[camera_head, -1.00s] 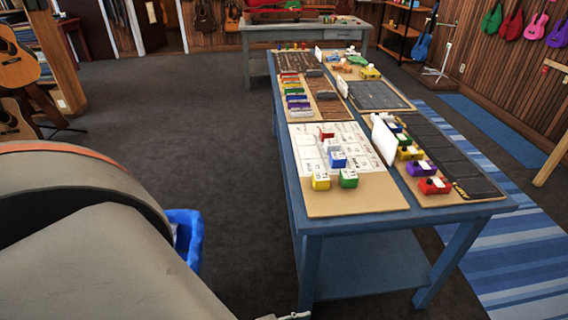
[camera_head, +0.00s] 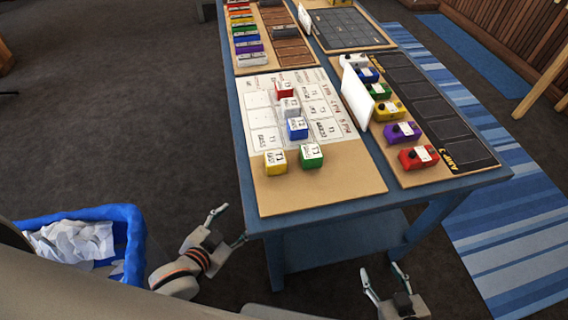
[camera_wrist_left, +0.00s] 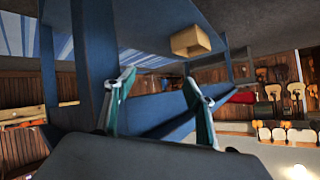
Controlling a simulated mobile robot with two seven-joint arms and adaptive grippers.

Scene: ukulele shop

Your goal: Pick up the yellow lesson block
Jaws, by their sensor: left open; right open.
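The yellow lesson block (camera_head: 275,162) sits on the front left of the lesson board (camera_head: 330,185), near the blue table's front end. A green block (camera_head: 311,155) is just right of it, and a blue block (camera_head: 297,128) is behind. My left gripper (camera_head: 228,226) is open and empty, beside the table's front left corner and below the block. It also shows open in the left wrist view (camera_wrist_left: 160,92), facing the table's underside and legs. My right gripper (camera_head: 385,277) is open and empty in front of the table's end.
A white block (camera_head: 290,106) and a red block (camera_head: 284,90) stand farther back on the board. A white upright card (camera_head: 356,98) and a row of coloured pedals (camera_head: 401,132) are to the right. A blue bin (camera_head: 135,240) with paper stands at the left.

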